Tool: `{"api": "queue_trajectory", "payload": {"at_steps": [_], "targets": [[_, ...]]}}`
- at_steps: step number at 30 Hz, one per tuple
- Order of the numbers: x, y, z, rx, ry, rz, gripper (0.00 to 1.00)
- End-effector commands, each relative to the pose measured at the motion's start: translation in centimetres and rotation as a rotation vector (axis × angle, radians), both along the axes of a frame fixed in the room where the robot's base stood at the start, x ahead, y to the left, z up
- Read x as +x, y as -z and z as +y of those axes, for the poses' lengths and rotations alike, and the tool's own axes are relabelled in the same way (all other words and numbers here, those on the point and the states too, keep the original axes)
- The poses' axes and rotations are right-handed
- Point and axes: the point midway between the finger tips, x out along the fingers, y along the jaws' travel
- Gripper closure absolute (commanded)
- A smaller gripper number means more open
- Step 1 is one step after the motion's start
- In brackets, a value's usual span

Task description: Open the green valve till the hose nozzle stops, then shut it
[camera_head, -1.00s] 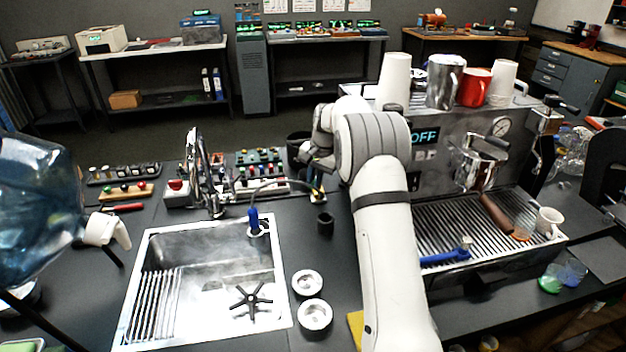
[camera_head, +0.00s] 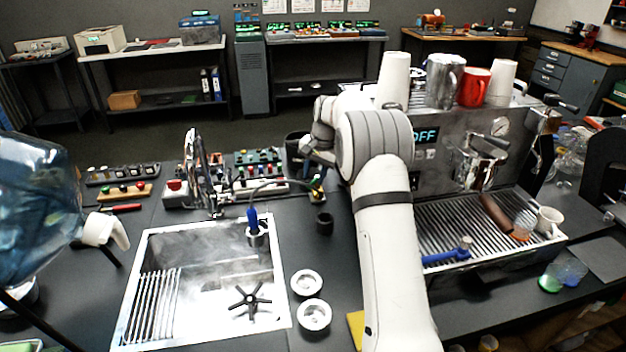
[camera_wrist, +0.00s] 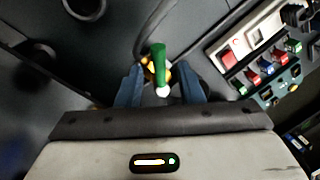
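The green valve handle (camera_wrist: 159,62) stands between the two blue fingers of my gripper (camera_wrist: 160,78) in the wrist view. The fingers are spread, with a gap showing on both sides of the handle. The brass valve body (camera_wrist: 147,68) is beneath it, with a dark hose by it. The blue hose nozzle (camera_head: 253,220) points down into a metal cup (camera_head: 256,238) at the sink's back right corner. White mist hangs around the cup and over the sink (camera_head: 137,290); whether water flows is unclear.
A faucet (camera_head: 200,170) stands behind the sink. The espresso machine (camera_head: 440,170) with stacked cups is right of my arm. Panels of switches (camera_wrist: 255,45) lie close right of my gripper in the wrist view. A large water jug (camera_head: 35,205) is at left.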

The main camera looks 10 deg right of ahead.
Motion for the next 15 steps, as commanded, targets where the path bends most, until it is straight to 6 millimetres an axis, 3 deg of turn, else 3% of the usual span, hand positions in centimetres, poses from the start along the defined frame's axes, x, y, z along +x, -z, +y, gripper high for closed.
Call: {"api": "queue_trajectory", "payload": {"at_steps": [7, 15], "targets": [[-0.4, -4.0, -0.7, 0.000, 0.001, -0.004, 0.66], [-0.6, -5.4, -0.8, 0.000, 0.000, 0.000, 0.66]]}}
